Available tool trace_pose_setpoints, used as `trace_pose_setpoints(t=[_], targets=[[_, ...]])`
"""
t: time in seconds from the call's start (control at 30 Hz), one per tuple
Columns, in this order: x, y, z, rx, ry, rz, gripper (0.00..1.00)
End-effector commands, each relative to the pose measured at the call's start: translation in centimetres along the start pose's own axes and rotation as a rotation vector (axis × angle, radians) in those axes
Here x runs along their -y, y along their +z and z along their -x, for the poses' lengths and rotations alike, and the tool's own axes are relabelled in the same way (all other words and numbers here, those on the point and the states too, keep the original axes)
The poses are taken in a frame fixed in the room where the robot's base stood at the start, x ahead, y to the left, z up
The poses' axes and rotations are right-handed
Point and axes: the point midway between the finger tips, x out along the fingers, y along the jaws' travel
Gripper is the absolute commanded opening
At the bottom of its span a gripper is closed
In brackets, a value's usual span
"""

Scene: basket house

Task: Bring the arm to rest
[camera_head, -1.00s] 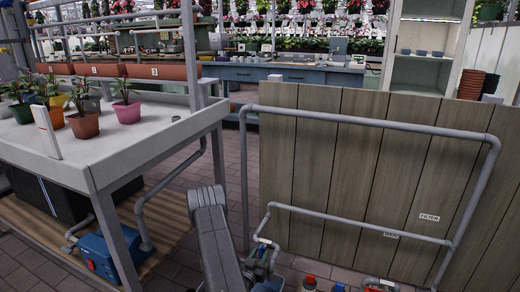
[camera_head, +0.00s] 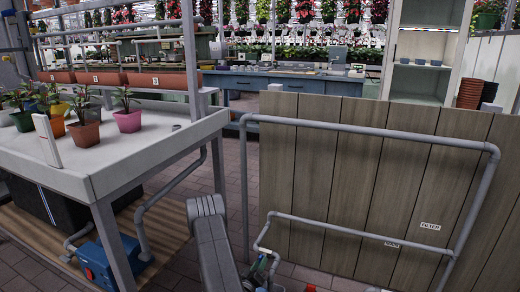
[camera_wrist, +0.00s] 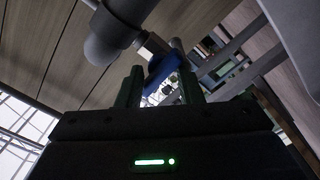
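My gripper (camera_wrist: 162,82) shows in the wrist view as two dark fingers standing apart, with a gap between them. A blue part (camera_wrist: 160,68) on a grey pipe fitting (camera_wrist: 112,35) shows in and above that gap. It seems to lie beyond the fingers, and I cannot tell how far off it is. I see nothing clamped between the fingers. In the head view my grey arm (camera_head: 215,245) rises at the bottom middle, and my gripper is not clearly seen there.
A wooden panel (camera_head: 330,165) with grey pipes (camera_head: 370,130) in front stands close on the right. A white table (camera_head: 130,150) with potted plants is on the left, with a blue pump box (camera_head: 100,262) below. Brick floor (camera_head: 165,190) shows between them.

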Motion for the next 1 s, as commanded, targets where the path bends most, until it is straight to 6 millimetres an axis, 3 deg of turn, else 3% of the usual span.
trace_pose_setpoints(t=[0.63,1.0], targets=[[-0.2,-0.3,-0.1,-0.003,0.0,0.05,0.33],[-2.9,-4.4,-1.1,-0.042,0.002,-0.038,0.33]])
